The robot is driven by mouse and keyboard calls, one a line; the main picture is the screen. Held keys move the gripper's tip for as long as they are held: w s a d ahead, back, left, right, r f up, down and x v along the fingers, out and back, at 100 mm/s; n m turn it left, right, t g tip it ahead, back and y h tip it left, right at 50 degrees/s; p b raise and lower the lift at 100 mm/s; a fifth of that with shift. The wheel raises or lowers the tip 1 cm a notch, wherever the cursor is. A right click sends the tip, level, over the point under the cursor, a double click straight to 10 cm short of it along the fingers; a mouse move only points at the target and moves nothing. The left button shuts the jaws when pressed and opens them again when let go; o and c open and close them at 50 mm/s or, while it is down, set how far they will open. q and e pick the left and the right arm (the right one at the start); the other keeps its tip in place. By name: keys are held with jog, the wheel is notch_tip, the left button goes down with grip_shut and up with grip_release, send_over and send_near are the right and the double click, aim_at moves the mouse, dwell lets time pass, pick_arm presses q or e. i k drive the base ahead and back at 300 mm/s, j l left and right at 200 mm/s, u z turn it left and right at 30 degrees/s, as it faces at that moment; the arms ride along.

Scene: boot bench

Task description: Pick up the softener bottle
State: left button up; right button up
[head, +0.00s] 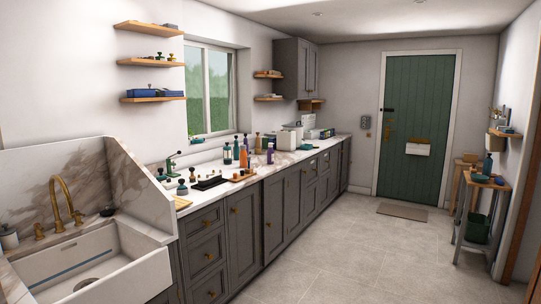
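Several bottles stand upright on the marble counter, too small to read any label, so I cannot tell which one is the softener bottle. A blue-teal bottle (488,164) also stands on the small side table at the right. Neither of my grippers is in view.
A white sink (150,272) with a brass tap (66,205) is at the near left. Grey cabinets (243,235) run under the counter. A side table (466,205) stands along the right wall.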

aim_at(269, 151)
jog(key=i+l+z, duration=0.25)
jog(key=i, duration=0.35)
jog(key=i+z, duration=0.3)
jog(key=i, duration=2.35)
jog(key=i+l, duration=0.1)
jog(key=i, duration=0.55)
jog(key=i+l, duration=0.1)
jog(key=i, duration=0.5)
jog(key=i+l+u, duration=0.1)
jog(key=i, duration=0.55)
